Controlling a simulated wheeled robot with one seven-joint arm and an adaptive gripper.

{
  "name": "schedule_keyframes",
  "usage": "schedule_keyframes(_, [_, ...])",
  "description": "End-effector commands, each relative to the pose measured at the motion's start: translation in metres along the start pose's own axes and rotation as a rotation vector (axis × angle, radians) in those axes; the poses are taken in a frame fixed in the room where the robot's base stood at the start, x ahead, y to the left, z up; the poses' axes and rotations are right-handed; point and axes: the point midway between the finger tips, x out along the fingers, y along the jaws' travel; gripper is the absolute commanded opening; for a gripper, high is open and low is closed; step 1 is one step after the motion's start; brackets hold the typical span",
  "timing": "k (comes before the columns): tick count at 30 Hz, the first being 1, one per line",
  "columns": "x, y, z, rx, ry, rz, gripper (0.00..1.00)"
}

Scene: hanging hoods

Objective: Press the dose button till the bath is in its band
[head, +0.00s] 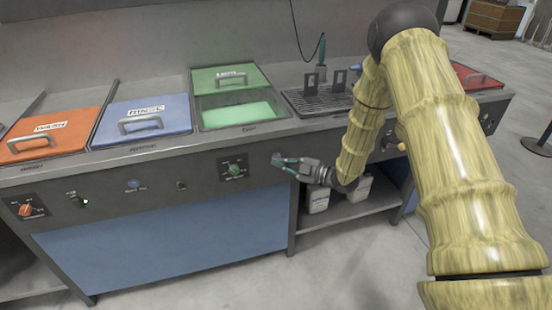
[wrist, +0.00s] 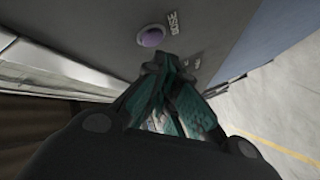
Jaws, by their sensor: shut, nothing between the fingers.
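The dose button is a round purple button (wrist: 152,36) in a pale ring, with the word DOSE beside it on the grey panel in the wrist view. My gripper (wrist: 158,66) is shut and empty, its teal fingertips just below the button in that picture. A small gap seems to show between them; contact cannot be told. In the head view my gripper (head: 278,160) is at the front panel, right of the green knob (head: 235,170). The bath with bright green liquid (head: 238,117) stands open, its green lid (head: 224,78) raised behind it. No band marking is readable.
An orange lid (head: 55,133) and a blue lid (head: 142,120) cover tanks to the left. A dark drain rack (head: 318,102) is right of the bath. White jugs (head: 318,200) stand on the low shelf below my gripper. A red lid (head: 475,78) is at the far right.

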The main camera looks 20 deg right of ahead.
Motion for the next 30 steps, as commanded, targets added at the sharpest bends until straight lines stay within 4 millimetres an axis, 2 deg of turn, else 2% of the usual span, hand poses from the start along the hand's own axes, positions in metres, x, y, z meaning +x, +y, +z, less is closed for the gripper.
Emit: schedule_keyframes(30, [0.0069, 0.0048, 0.0045, 0.0, 0.0, 0.0, 0.0])
